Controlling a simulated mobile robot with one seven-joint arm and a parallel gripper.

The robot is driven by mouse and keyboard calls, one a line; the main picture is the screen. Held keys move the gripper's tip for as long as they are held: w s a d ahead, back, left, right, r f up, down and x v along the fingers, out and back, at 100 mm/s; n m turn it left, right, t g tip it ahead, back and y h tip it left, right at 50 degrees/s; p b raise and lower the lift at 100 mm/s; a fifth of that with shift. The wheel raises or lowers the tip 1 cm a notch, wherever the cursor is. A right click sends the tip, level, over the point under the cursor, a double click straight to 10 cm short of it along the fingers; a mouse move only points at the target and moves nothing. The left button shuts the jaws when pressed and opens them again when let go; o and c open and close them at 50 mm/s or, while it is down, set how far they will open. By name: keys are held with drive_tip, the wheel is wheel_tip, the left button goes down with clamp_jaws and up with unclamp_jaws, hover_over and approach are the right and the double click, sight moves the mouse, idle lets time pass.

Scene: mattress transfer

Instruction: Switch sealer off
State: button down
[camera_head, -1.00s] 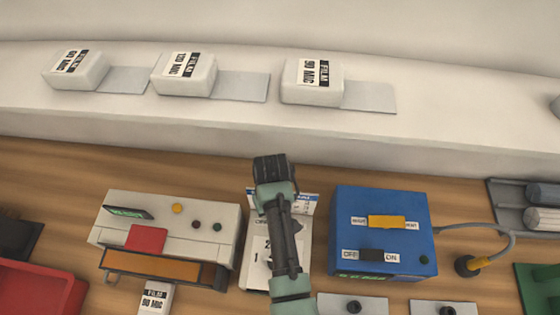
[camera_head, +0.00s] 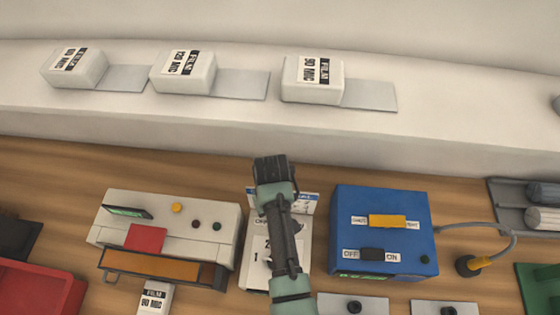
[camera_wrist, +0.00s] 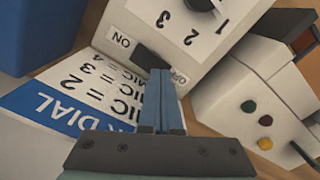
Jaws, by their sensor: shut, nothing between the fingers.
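The white dial box (camera_wrist: 185,35) fills the top of the wrist view, with a knob numbered 1, 2, 3 and a black ON/OFF switch (camera_wrist: 148,56). My gripper (camera_wrist: 161,74) is shut and empty. Its blue fingertips are at the OFF end of the switch; I cannot tell if they press on it. In the head view my arm covers much of the same dial box (camera_head: 255,275). The white sealer (camera_head: 165,222) with an orange front stands left of it, and it also shows at the right of the wrist view (camera_wrist: 235,95).
A blue box (camera_head: 345,235) with its own OFF/ON switch stands right of my arm. A dial card (camera_wrist: 60,98) lies beside the dial box. Film blocks (camera_head: 313,80) sit on the back ledge. A red tray (camera_head: 35,290) is at the lower left.

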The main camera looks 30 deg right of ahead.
drive_tip(key=shift+f+b, duration=0.4)
drive_tip(key=shift+f, duration=0.2)
drive_tip(key=shift+s, duration=0.1)
wheel_tip(320, 180, up, 7)
drive_tip(key=p, duration=0.7)
drive_tip(key=shift+r, duration=0.1)
idle(0.7)
